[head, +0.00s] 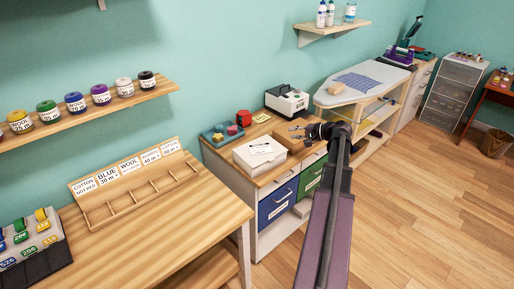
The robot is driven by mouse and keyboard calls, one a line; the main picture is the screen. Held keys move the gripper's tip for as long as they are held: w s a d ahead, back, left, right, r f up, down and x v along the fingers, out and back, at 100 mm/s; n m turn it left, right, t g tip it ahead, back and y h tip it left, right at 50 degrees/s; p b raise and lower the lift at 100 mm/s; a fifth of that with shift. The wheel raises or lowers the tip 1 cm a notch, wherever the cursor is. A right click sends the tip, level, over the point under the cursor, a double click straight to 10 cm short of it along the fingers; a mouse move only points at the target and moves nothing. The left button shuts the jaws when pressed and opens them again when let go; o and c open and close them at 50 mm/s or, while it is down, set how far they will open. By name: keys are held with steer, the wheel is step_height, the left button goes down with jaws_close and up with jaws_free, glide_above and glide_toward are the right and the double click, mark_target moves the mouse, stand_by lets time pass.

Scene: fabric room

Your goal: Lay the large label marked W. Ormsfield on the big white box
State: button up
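A big white box (252,160) stands on the wooden-topped drawer cabinet in the middle of the head view. A white label with dark print (261,148) lies flat on its lid; the print is too small to read. My gripper (293,132) is to the right of the box, apart from it and from the label. Its fingers look spread, with nothing seen between them.
A blue-grey tray (222,133), a red object (244,118) and a white machine (287,101) stand behind the box. An ironing table (361,82) is beyond. A wooden card rack (135,192) stands on the left table.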

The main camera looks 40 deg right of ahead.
steer(key=shift+r, duration=0.15)
stand_by(0.5)
steer(key=w+a+f+n+g, duration=0.2)
steer(key=a+g, duration=0.1)
steer(key=a, duration=0.6)
steer(key=w+a+f+n+g, duration=0.1)
steer(key=a+f+n+g, duration=0.15)
steer(key=a, duration=0.65)
steer(key=w+a+f+n+g, duration=0.2)
steer(key=a, duration=0.7)
steer(key=s+a+f+n+g+h, duration=0.1)
steer(key=s+a+n, duration=0.1)
steer(key=a, duration=0.5)
steer(key=s+a+f+n+g+h+p, duration=0.1)
steer(key=s+a, duration=0.3)
steer(key=a, duration=0.4)
steer(key=s+a+f+n+g+h, duration=0.1)
steer(key=s+a+n+g+h, duration=0.2)
steer(key=a, duration=0.5)
steer(key=shift+s+f+n+p, duration=0.35)
steer(key=shift+s+f+n, duration=0.05)
steer(key=shift+n, duration=0.05)
